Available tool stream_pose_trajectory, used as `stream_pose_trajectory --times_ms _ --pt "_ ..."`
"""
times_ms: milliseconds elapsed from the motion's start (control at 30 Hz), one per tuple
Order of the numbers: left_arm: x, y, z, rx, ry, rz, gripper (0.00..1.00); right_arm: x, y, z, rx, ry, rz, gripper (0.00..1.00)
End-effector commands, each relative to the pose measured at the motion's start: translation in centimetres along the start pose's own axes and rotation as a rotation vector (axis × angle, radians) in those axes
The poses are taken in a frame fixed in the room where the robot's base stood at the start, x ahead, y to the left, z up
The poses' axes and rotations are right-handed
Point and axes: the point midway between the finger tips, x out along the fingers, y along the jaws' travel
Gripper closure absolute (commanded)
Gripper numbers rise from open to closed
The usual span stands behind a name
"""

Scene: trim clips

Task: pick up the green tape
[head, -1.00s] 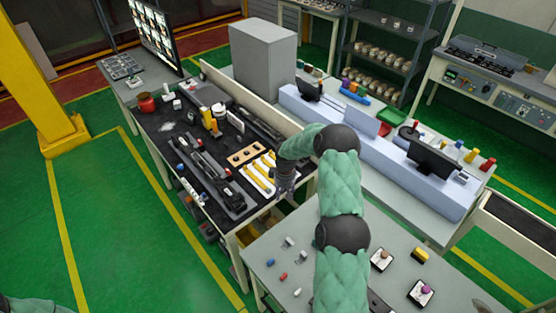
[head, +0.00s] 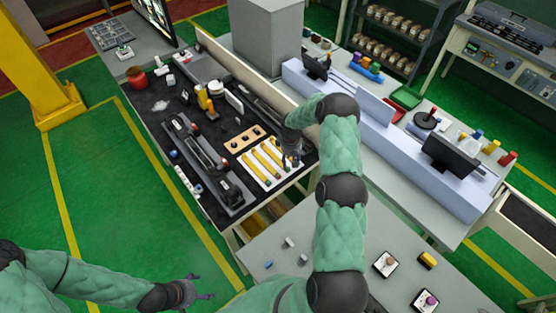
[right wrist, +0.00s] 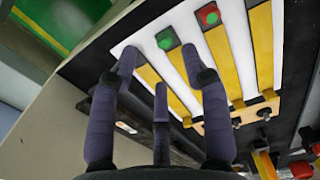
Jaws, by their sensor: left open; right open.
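A small green piece (right wrist: 167,39), perhaps the green tape, sits at the end of a yellow strip (right wrist: 184,92) on a white board in the right wrist view. A red piece (right wrist: 208,14) sits on the neighbouring strip. My right gripper (right wrist: 160,62) is open, its fingers just short of the green piece and apparently around nothing. In the head view my right gripper (head: 291,160) is over the near right end of the white board (head: 262,177), and the green piece cannot be made out there. My left gripper (head: 198,289) is open and empty over the floor.
A grey table (head: 345,240) with small parts is in front. A low wall (head: 235,75) bounds the bench behind.

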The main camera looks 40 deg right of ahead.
Motion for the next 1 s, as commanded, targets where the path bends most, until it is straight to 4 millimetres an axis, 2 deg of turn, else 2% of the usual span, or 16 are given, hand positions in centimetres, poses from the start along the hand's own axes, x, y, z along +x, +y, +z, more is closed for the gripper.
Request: stream_pose_trajectory --times_ms 400,767,833,933,967,1000 --pt "-1.3 0.5 0.0 0.0 0.0 0.0 0.22 4.3 -0.7 0.1 0.0 -0.001 -0.001 0.53" --pt "-1.4 0.5 0.1 0.0 0.0 0.0 0.22 5.1 -0.6 0.1 0.0 0.002 0.0 0.53" --pt "-1.3 0.5 0.1 0.0 0.0 0.0 0.22 5.1 -0.6 0.1 0.0 0.002 0.0 0.67" --pt "-1.4 0.5 0.1 0.0 0.0 0.0 0.22 5.1 -0.7 0.1 0.0 0.002 0.0 0.95" --pt "-1.4 0.5 0.1 0.0 0.0 0.0 0.22 5.1 -0.7 0.1 0.0 0.002 0.0 1.0" --pt "-1.4 0.5 0.1 0.0 0.0 0.0 0.22 5.1 -0.7 0.1 0.0 0.002 0.0 1.0"
